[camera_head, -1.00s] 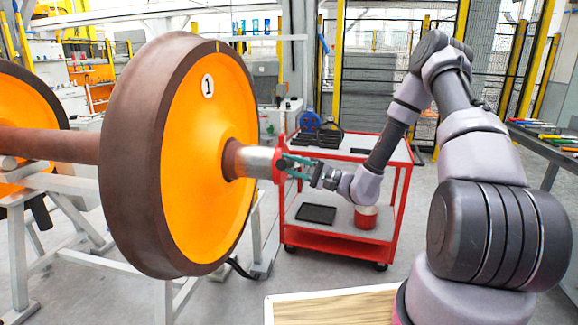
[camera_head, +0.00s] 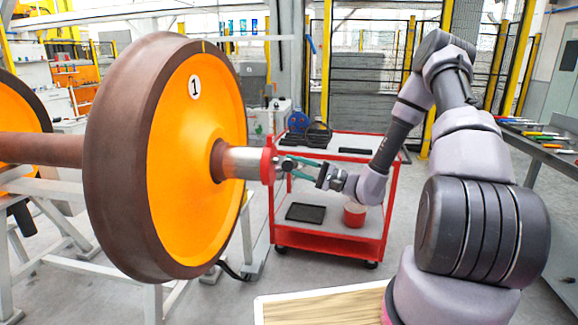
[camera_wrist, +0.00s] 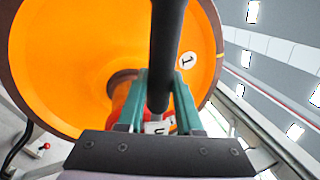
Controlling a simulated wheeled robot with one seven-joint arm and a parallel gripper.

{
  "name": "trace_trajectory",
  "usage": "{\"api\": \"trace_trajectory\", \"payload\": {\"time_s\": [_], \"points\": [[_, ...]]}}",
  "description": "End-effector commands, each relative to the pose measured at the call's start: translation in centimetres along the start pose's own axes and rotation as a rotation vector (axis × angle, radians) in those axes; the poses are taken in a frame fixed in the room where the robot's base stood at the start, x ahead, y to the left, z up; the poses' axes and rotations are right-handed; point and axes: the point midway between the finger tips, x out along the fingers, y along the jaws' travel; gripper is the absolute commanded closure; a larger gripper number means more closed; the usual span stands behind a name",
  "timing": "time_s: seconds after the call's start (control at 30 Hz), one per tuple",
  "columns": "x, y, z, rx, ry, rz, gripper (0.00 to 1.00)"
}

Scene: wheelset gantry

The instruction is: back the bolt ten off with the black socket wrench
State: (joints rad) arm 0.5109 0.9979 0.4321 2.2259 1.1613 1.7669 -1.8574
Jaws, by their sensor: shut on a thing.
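The orange wheel (camera_head: 197,130) with a brown rim carries a white label "1" and stands at left on its axle. A silver axle end (camera_head: 241,163) with a red end cap (camera_head: 267,165) sticks out from its hub. My gripper (camera_head: 288,166) is at the red cap, its green fingers pointing toward it. In the wrist view my green fingers (camera_wrist: 152,100) are shut on the black socket wrench (camera_wrist: 167,45), whose dark shaft runs up the picture between them. The bolts on the cap, bolt ten among them, are hidden or too small to tell, as is whether the socket sits on one.
A red cart (camera_head: 330,246) stands behind my gripper, with black trays on its top and a black tray (camera_head: 306,213) and a red container (camera_head: 354,214) on its lower shelf. A grey stand (camera_head: 70,240) bears the axle. A tool table (camera_head: 550,150) is at right.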

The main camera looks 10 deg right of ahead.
Motion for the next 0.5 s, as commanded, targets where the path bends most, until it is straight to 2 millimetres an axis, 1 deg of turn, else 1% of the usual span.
{"api": "trace_trajectory", "payload": {"time_s": [0.33, 0.5], "points": [[-0.1, -0.1, 0.0, -0.001, -0.001, 0.0, 1.0], [-1.4, -0.4, -0.1, -0.001, 0.002, -0.001, 1.0]]}}
